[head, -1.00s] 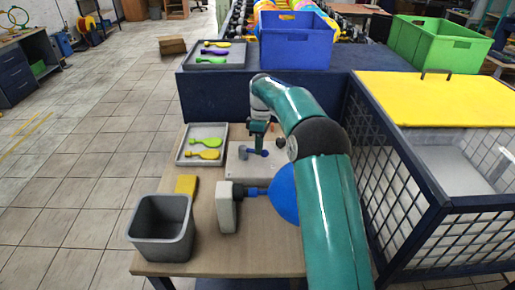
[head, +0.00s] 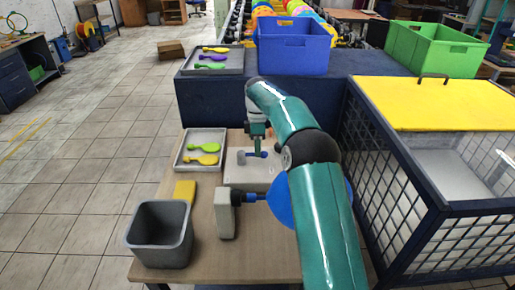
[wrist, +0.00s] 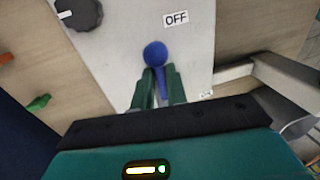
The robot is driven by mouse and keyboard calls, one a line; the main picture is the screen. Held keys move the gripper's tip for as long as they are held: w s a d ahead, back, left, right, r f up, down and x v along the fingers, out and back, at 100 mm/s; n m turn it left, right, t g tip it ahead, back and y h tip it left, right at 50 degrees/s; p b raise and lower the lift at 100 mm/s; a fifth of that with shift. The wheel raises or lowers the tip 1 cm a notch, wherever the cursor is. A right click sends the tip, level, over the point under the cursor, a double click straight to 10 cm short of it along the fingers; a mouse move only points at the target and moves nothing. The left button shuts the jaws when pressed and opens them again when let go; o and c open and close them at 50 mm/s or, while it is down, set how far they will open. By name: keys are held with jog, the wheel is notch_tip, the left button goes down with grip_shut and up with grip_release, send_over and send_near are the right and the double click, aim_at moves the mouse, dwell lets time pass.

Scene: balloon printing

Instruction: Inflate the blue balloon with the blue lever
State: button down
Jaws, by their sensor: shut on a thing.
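The blue balloon (head: 280,203) is on the nozzle of a pale upright unit (head: 225,214) on the wooden table. It is swollen and round, and my arm hides its middle; a strip of blue shows at the arm's right edge. The blue lever (head: 264,155) stands on a light panel beyond the balloon. In the wrist view its round blue knob (wrist: 155,54) sits at the fingertips, beside an "OFF" label. My gripper (wrist: 164,82) is shut on the lever, with the shaft between its fingers.
A grey tray (head: 180,158) holds a green and a yellow flat balloon. A grey bin (head: 160,235) and a yellow block (head: 185,190) stand at the table's left. A mesh cage with a yellow lid (head: 430,100) is close on the right. A dark knob (wrist: 80,12) sits near the lever.

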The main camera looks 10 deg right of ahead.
jog(key=c, duration=1.4)
grip_release()
jog(key=shift+d, duration=0.45)
jog(key=shift+a, duration=0.25)
notch_tip(320, 180, up, 7)
jog(key=w, duration=0.1)
jog(key=shift+w+r, duration=0.15)
jog(key=shift+w, duration=0.05)
jog(key=shift+d, duration=0.1)
